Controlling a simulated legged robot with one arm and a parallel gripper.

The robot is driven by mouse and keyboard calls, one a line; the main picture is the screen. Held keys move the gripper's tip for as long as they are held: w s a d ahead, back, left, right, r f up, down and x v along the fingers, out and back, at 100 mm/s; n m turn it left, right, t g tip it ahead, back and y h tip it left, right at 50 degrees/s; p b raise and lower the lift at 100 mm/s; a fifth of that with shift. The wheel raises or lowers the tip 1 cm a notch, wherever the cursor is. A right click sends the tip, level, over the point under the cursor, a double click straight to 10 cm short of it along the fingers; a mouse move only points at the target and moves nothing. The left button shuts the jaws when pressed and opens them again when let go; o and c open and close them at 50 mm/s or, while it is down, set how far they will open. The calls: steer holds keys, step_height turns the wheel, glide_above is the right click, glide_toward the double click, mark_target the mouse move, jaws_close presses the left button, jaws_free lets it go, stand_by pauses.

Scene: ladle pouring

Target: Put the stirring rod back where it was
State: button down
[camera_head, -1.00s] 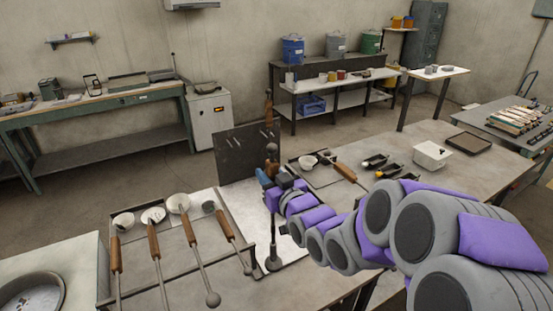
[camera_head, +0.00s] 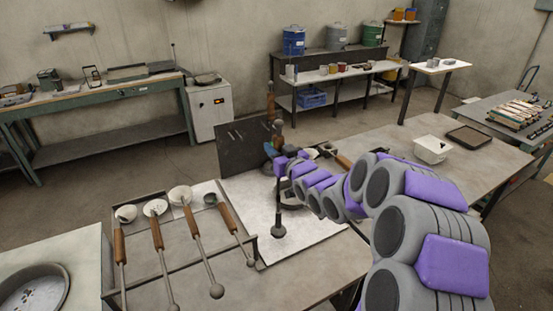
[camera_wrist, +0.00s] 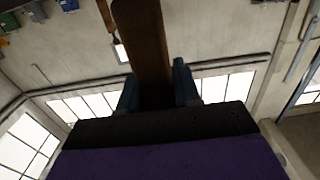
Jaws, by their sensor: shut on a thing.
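My gripper (camera_head: 277,160) is shut on the wooden handle of the stirring rod (camera_head: 278,230). I cannot tell whether the foot touches the plate. In the wrist view the brown handle of the stirring rod (camera_wrist: 145,45) rises between the blue fingers of my gripper (camera_wrist: 157,88). A dark upright board (camera_head: 238,147) with small hooks stands just behind and left of the gripper. Another wooden handle (camera_head: 270,100) shows at the board's right side.
Several long-handled ladles (camera_head: 158,233) lie in a rack at the left front. A white box (camera_head: 432,149) and a dark tray (camera_head: 469,137) sit on the table to the right. My arm hides part of the table's middle. A round pan (camera_head: 32,288) is at far left.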

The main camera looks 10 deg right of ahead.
steer(key=f, duration=0.1)
steer(key=f+b, duration=0.1)
steer(key=f, duration=0.1)
steer(key=shift+d+f, duration=0.1)
steer(key=shift+d, duration=0.25)
steer(key=shift+a+f, duration=0.1)
steer(key=c, duration=0.8)
jaws_free()
steer(key=shift+a, duration=0.1)
